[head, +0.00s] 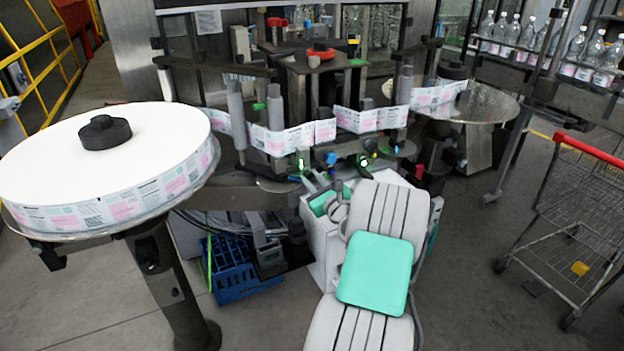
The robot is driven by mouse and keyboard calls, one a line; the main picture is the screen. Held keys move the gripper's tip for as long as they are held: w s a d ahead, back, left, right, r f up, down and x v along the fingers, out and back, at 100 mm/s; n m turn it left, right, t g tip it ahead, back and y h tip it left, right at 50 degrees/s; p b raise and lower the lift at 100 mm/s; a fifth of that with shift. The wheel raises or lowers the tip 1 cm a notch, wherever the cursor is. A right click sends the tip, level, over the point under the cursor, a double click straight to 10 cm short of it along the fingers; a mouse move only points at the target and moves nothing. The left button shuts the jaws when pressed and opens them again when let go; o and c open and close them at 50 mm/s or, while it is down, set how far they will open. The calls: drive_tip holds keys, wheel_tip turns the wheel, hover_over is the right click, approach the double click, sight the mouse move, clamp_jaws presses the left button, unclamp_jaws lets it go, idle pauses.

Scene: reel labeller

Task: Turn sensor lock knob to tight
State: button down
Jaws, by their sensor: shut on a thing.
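My arm reaches up from the lower middle in the head view, and my gripper (318,180) is at its far end, just under the label strip (295,138). It is small and partly covered by my own arm. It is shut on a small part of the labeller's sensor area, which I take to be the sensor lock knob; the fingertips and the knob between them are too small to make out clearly. A small blue knob (330,158) shows just above my gripper. How far the held knob is turned cannot be seen.
A large label reel (100,165) stands at the left, and a round metal plate (480,103) is at the right. A blue crate (245,283) is on the floor below. A shopping cart (585,215) stands at the right. Bottles (500,30) line a conveyor behind.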

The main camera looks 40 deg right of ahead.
drive_tip(key=c, duration=1.2)
unclamp_jaws()
drive_tip(key=b+v, duration=0.1)
drive_tip(key=v, duration=0.7)
drive_tip(key=shift+b, duration=0.4)
drive_tip(key=shift+w, duration=0.1)
